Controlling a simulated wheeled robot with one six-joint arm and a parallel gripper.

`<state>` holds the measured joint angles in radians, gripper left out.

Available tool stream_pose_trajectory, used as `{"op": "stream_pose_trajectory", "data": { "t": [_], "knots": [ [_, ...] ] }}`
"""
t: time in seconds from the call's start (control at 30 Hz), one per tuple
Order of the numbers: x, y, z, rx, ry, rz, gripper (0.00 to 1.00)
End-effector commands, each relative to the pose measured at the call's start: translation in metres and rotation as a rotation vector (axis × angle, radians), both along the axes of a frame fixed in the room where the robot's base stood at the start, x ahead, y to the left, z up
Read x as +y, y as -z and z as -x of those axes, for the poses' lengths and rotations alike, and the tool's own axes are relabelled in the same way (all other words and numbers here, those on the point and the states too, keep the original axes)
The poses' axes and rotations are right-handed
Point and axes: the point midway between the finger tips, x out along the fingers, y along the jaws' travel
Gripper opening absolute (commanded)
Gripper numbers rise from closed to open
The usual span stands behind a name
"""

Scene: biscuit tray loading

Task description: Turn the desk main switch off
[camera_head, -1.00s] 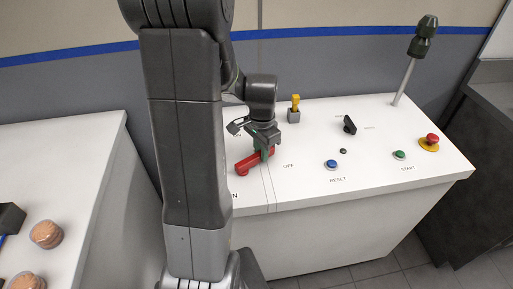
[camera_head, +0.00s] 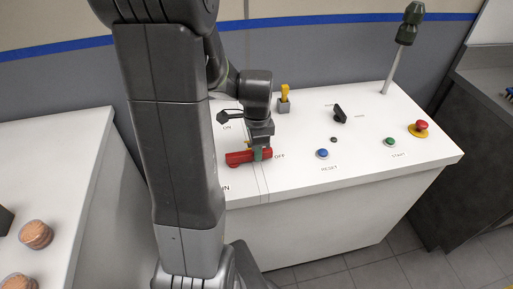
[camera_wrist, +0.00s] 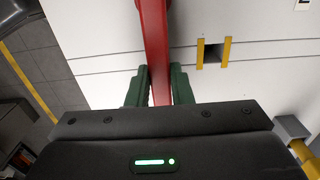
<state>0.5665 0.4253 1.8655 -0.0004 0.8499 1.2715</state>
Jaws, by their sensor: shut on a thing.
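The main switch is a red handle (camera_head: 238,159) on the white desk top (camera_head: 300,180). In the head view it lies nearly level across the picture, its right end close to the OFF label (camera_head: 280,156). The ON label (camera_head: 227,128) is above it. My gripper (camera_head: 262,153) is shut on the right end of the handle. In the wrist view the red handle (camera_wrist: 153,40) runs down between the two green fingers (camera_wrist: 159,88) of my gripper. The handle's pivot is hard to make out.
On the desk are a yellow-topped switch (camera_head: 284,97), a black knob (camera_head: 339,114), a blue RESET button (camera_head: 322,154), a green START button (camera_head: 389,142), a red emergency button (camera_head: 420,128) and a dark signal pole (camera_head: 408,25). A white counter (camera_head: 75,150) with biscuits (camera_head: 36,235) stands left.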

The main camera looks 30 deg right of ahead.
Motion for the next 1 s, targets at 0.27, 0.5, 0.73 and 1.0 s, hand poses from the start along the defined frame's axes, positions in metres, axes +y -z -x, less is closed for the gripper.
{"op": "stream_pose_trajectory", "data": {
  "t": [0.27,0.5,0.73,1.0],
  "knots": [
    [-0.001,-0.001,0.000,-0.002,0.004,0.001,0.00],
    [0.000,-0.001,0.000,-0.001,0.003,0.000,0.42],
    [0.000,-0.002,0.000,0.000,0.002,0.000,0.42],
    [-0.001,-0.040,-0.001,-0.005,0.002,0.004,0.42]
  ]
}}
